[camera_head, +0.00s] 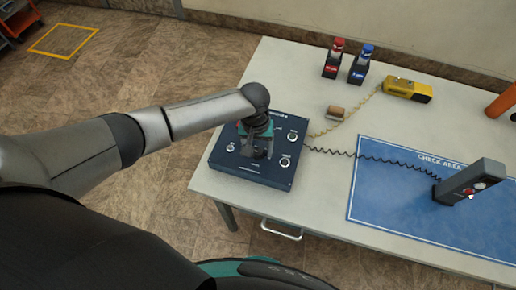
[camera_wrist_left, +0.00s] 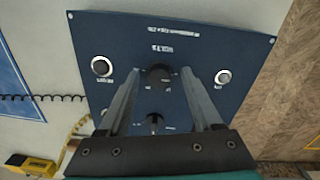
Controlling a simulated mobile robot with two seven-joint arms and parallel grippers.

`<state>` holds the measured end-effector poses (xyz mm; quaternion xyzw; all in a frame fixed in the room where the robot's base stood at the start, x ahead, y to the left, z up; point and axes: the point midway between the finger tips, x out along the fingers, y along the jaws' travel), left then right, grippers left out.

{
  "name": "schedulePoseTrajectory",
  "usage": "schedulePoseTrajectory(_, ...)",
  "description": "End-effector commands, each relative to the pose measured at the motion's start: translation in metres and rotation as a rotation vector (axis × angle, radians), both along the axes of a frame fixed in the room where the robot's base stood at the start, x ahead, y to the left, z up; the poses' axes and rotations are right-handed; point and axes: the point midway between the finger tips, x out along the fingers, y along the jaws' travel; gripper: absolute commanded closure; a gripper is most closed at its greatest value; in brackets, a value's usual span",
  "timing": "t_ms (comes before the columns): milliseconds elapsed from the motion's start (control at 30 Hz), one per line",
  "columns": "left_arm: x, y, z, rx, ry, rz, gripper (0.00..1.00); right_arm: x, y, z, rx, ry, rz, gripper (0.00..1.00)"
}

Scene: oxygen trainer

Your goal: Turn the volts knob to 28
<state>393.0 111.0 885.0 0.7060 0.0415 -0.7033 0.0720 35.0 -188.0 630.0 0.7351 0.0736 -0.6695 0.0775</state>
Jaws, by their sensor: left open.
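The dark blue control panel (camera_head: 265,172) lies on the table under my left gripper (camera_head: 258,152), which points down at its middle. In the left wrist view the panel (camera_wrist_left: 190,32) fills most of the picture. A dark round knob (camera_wrist_left: 158,76), beside lettering that seems to read VOLTS, sits between the spread fingertips of my left gripper (camera_wrist_left: 161,78). The fingers are open, one on each side of the knob; I cannot tell whether they touch it. The knob's setting is too small to read. My right gripper is not in view.
White round controls (camera_wrist_left: 102,66) and (camera_wrist_left: 223,77) flank the knob, and a small dark control (camera_wrist_left: 153,122) lies nearer the wrist.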

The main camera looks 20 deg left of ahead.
Motion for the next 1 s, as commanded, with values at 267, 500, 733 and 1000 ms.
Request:
schedulePoseTrajectory(267,0.0001,-0.0003,0.0001,-0.001,0.000,0.000,0.39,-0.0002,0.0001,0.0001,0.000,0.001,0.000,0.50)
schedulePoseTrajectory(500,0.0001,-0.0003,0.0002,-0.001,0.000,0.000,0.66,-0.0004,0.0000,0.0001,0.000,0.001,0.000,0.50)
schedulePoseTrajectory(733,0.0001,-0.0002,0.0002,0.000,0.000,0.000,0.92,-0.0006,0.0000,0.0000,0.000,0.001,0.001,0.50)
schedulePoseTrajectory(1000,0.0001,-0.0001,0.0003,0.000,0.000,0.000,1.00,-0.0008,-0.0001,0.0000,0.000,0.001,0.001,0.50)
